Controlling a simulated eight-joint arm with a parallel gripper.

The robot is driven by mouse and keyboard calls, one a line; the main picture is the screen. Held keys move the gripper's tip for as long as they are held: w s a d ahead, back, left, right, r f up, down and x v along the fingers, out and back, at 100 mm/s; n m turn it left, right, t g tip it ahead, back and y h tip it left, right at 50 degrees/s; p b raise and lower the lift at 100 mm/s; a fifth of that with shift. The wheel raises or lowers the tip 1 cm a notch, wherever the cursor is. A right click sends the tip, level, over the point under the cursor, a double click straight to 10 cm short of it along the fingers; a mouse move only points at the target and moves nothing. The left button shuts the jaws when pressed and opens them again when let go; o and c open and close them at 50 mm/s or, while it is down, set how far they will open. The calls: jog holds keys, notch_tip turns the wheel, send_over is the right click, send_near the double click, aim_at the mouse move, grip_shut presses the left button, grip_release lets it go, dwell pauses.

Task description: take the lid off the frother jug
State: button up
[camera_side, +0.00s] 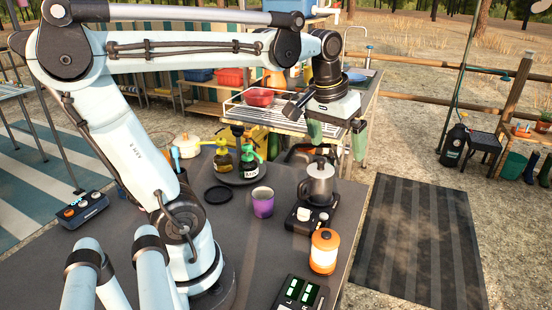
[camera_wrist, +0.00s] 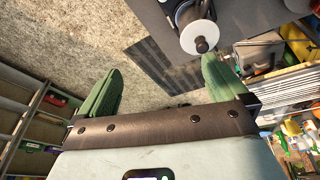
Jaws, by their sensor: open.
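The metal frother jug (camera_side: 318,188) stands upright on a black base (camera_side: 300,222) near the table's right edge. Its lid (camera_side: 320,170) is on top, with a dark knob. In the wrist view the pale round lid (camera_wrist: 197,33) and its knob (camera_wrist: 201,45) show from above, near the right fingertip. My gripper (camera_side: 337,139) is open and empty, its green fingers pointing down above the jug. In the wrist view my gripper (camera_wrist: 164,67) has its fingers wide apart. The lid is not between them there; it lies beyond the right finger's tip.
An orange-topped lantern (camera_side: 324,250) and a purple cup (camera_side: 262,202) stand near the jug. A round tray with pump bottles (camera_side: 250,165) is behind, left of the jug. A flat black disc (camera_side: 218,195) lies on the table (camera_side: 225,240). Bare table lies around the disc.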

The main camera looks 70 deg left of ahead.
jog(key=s+d+f+m+t, duration=0.3)
jog(key=d+f+m, duration=0.1)
jog(key=d+f, duration=0.2)
jog(key=shift+d+t+h, duration=0.3)
jog(key=shift+d, duration=0.3)
jog(key=shift+s+d+f+m, duration=0.2)
jog(key=shift+f+m, duration=0.1)
jog(key=shift+m, duration=0.1)
jog(key=shift+c, duration=1.1)
jog(key=c, duration=0.7)
notch_tip(320, 180, up, 9)
jog(key=g, duration=0.7)
send_over(321, 159)
jog(key=shift+d+f, duration=0.1)
jog(key=shift+f, duration=5.35)
